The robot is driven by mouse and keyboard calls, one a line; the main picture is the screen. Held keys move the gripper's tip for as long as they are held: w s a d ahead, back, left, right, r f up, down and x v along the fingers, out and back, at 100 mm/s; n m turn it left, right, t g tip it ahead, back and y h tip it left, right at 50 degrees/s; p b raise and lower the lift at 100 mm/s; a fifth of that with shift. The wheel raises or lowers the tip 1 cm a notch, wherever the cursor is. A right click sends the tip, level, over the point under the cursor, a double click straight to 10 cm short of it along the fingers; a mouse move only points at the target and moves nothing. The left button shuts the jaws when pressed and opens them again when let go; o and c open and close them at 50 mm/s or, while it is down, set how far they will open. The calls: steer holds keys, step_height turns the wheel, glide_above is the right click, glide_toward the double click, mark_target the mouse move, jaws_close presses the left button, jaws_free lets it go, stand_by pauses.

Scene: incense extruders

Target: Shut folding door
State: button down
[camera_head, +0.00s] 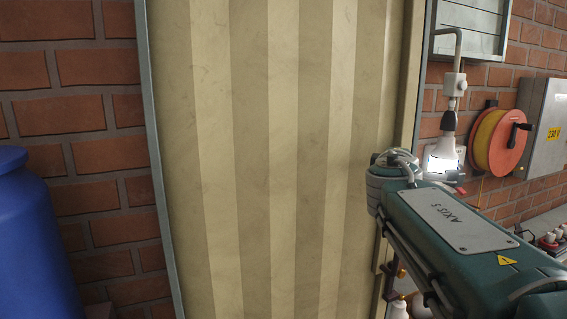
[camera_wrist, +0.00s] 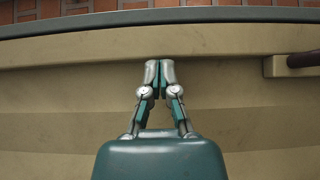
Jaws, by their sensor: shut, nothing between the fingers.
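The folding door (camera_head: 270,150) is beige with vertical pleats and fills most of the head view. It is spread across from the grey left frame post (camera_head: 158,150) to a pale upright edge (camera_head: 408,100) at right. In the wrist view its edge rail (camera_wrist: 80,50) runs across the upper part, with a dark handle (camera_wrist: 304,60) at right. My gripper (camera_wrist: 160,66) is shut and empty, its tips at the rail; I cannot tell whether they touch. My teal arm hides the door's lower right in the head view, and the gripper is not clear there.
A blue barrel (camera_head: 35,240) stands at lower left before the brick wall (camera_head: 75,120). Small items stand on a shelf at lower right.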

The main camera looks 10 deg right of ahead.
steer(key=v, duration=1.1)
steer(key=shift+a, duration=0.25)
steer(key=shift+f, duration=0.1)
steer(key=s+a+f+m+g+y, duration=0.1)
steer(key=s+f+m+g+y, duration=0.15)
steer(key=f, duration=0.55)
steer(key=s+a+f+m+g+y, duration=0.1)
steer(key=s+f+m+g, duration=0.25)
steer(key=f, duration=0.45)
steer(key=s+a+f+m+g+y, duration=0.3)
steer(key=s+a+f+m+y, duration=0.2)
steer(key=s+a+f, duration=0.4)
step_height(320, 180, down, 3)
steer(key=shift+f+y, duration=0.25)
steer(key=shift+y, duration=0.5)
